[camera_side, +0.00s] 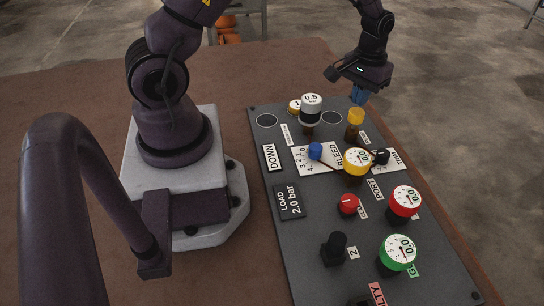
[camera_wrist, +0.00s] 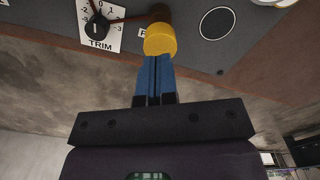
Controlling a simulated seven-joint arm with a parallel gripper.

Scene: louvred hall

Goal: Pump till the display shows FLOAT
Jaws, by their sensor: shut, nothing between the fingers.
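My gripper (camera_side: 358,97) is shut and empty, its blue fingers pointing down just above the yellow-capped knob (camera_side: 355,117) at the panel's far right. In the wrist view the fingertips (camera_wrist: 155,60) are at the top of the yellow cap (camera_wrist: 160,40); I cannot tell whether they touch. The cap sits on a brown stem. A label beside it is mostly hidden, with only its first letter in view. A plate on the panel's left reads DOWN (camera_side: 270,157). A dark plate below reads LOAD 2.0 bar (camera_side: 289,201). A white-topped cylinder reads 0.5 bar (camera_side: 311,101).
The grey panel (camera_side: 300,272) also carries a blue-knobbed BLEED lever (camera_side: 315,151), a black TRIM knob (camera_side: 381,157), a red knob (camera_side: 348,204), a black lever (camera_side: 334,248) and yellow, red and green dials (camera_side: 357,162) (camera_side: 404,202) (camera_side: 398,252). Bare brown table (camera_side: 60,100) lies left.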

